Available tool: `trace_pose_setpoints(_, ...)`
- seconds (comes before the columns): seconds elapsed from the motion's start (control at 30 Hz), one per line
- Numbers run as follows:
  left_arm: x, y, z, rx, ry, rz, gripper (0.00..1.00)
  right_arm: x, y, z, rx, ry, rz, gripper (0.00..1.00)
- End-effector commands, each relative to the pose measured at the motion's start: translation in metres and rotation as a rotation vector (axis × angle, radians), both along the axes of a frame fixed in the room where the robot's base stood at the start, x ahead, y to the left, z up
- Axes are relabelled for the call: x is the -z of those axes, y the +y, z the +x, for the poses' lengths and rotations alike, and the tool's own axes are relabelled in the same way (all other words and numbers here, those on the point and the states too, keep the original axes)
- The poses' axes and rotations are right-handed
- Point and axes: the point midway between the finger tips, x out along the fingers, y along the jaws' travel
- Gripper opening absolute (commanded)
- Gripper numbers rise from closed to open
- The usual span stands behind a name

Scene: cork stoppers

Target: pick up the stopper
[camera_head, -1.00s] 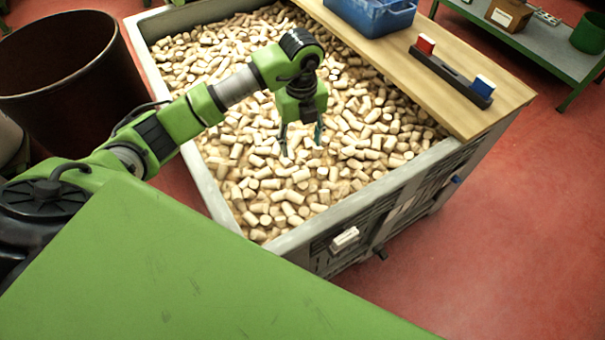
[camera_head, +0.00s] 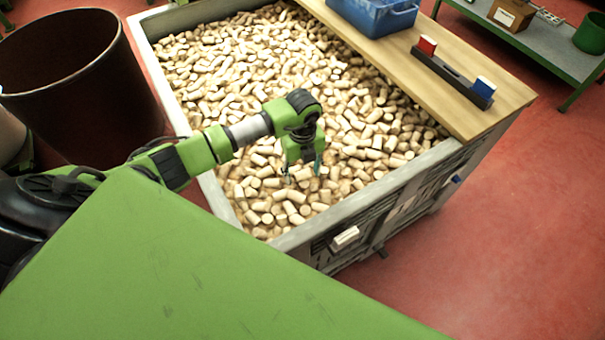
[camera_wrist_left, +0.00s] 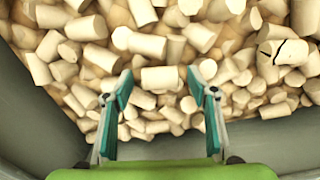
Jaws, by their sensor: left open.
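Many pale cork stoppers (camera_head: 235,75) lie heaped in a grey bin. My left gripper (camera_head: 304,174) is open over the heap near the bin's front wall, fingers pointing down. In the left wrist view, a pale stopper (camera_wrist_left: 160,79) lies crosswise between and beyond the two open fingertips (camera_wrist_left: 160,86); nothing is gripped. The gap in height to the corks is hard to tell. My right gripper is not in view.
The bin's grey rim (camera_head: 372,194) runs close to the gripper on the front side. A wooden board (camera_head: 455,85) covers the right part, with a blue crate (camera_head: 375,12) and a dark holder (camera_head: 452,78) with red and blue blocks. A dark barrel (camera_head: 80,90) stands left.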

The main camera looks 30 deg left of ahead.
Motion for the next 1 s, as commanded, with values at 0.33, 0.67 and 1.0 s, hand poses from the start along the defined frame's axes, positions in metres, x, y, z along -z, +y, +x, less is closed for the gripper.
trace_pose_setpoints(0.33, 0.000, 0.000, 0.000, 0.000, -0.001, -0.001, 0.25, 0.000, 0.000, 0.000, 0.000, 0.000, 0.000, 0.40)
trace_pose_setpoints(0.67, -0.001, 0.000, 0.000, 0.000, -0.001, -0.001, 0.25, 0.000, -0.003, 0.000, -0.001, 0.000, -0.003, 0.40)
trace_pose_setpoints(1.0, -0.024, 0.000, 0.001, 0.000, -0.002, -0.001, 0.25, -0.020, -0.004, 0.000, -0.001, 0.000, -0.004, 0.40)
